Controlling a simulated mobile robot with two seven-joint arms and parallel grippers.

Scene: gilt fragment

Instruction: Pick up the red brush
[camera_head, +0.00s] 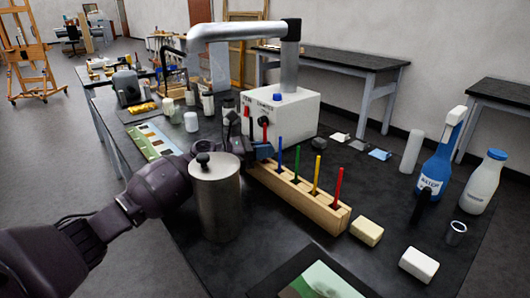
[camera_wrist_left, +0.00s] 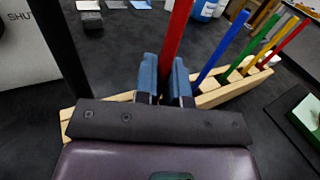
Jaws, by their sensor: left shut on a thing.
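A light wooden rack (camera_head: 300,198) holds upright thin brushes in blue (camera_head: 280,155), green (camera_head: 297,165), yellow (camera_head: 317,175) and red (camera_head: 338,188). A second red brush (camera_head: 265,128) stands at the rack's far end, between the blue finger pads of my left gripper (camera_head: 263,151). In the left wrist view, the left gripper (camera_wrist_left: 165,85) is shut on this red brush (camera_wrist_left: 174,35), which stands upright. Its lower end is hidden, so I cannot tell whether it is still seated in the rack. A black stick (camera_wrist_left: 60,45) stands beside it. My right gripper is not in view.
A metal canister (camera_head: 215,198) stands close beside my left wrist. A white box (camera_head: 285,118) with a fume arm (camera_head: 240,30) is behind the rack. Blocks (camera_head: 367,231), a blue bottle (camera_head: 436,165) and a white bottle (camera_head: 485,185) stand at right.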

